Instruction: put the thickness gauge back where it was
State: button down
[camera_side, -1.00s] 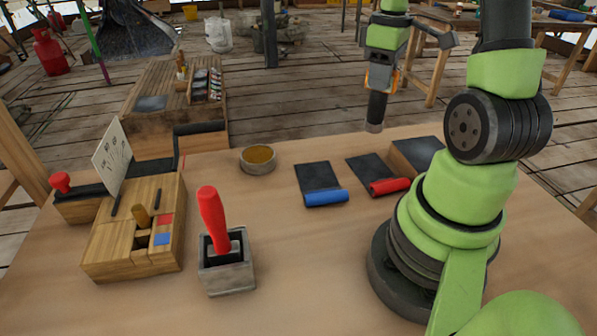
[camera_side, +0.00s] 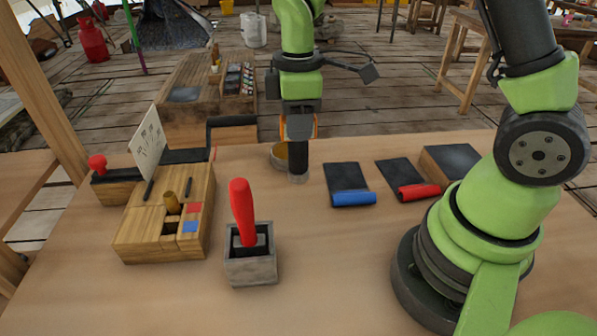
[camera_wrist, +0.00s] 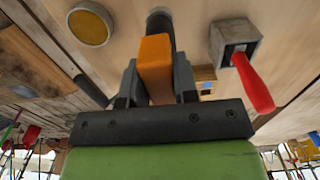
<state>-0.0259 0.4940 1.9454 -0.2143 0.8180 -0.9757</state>
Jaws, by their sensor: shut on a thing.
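My gripper (camera_side: 299,135) is shut on an orange-and-black tool, which I take to be the thickness gauge (camera_side: 298,156). The tool hangs upright, its black shaft pointing down to a pale tip low over the table. In the wrist view, its orange body (camera_wrist: 155,68) sits between the gripper's two fingers (camera_wrist: 156,88), with the dark shaft beyond. A wooden block (camera_side: 143,237) with slots, a brass-coloured peg (camera_side: 171,202) and red and blue squares stands to the left. The gauge's former place is not identifiable.
A round dish (camera_side: 279,155) is close behind and left of the tool. A grey box (camera_side: 251,268) holds a red-handled tool (camera_side: 242,208) in front. Dark pads with blue (camera_side: 353,198) and red (camera_side: 418,190) rollers lie right. The table between dish and grey box is clear.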

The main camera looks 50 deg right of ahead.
aim_at(298, 156)
notch_tip(298, 156, down, 7)
jog(key=shift+r, duration=0.2)
dwell(0.3)
jog(key=c, duration=0.9)
grip_release()
jog(key=shift+f, duration=0.1)
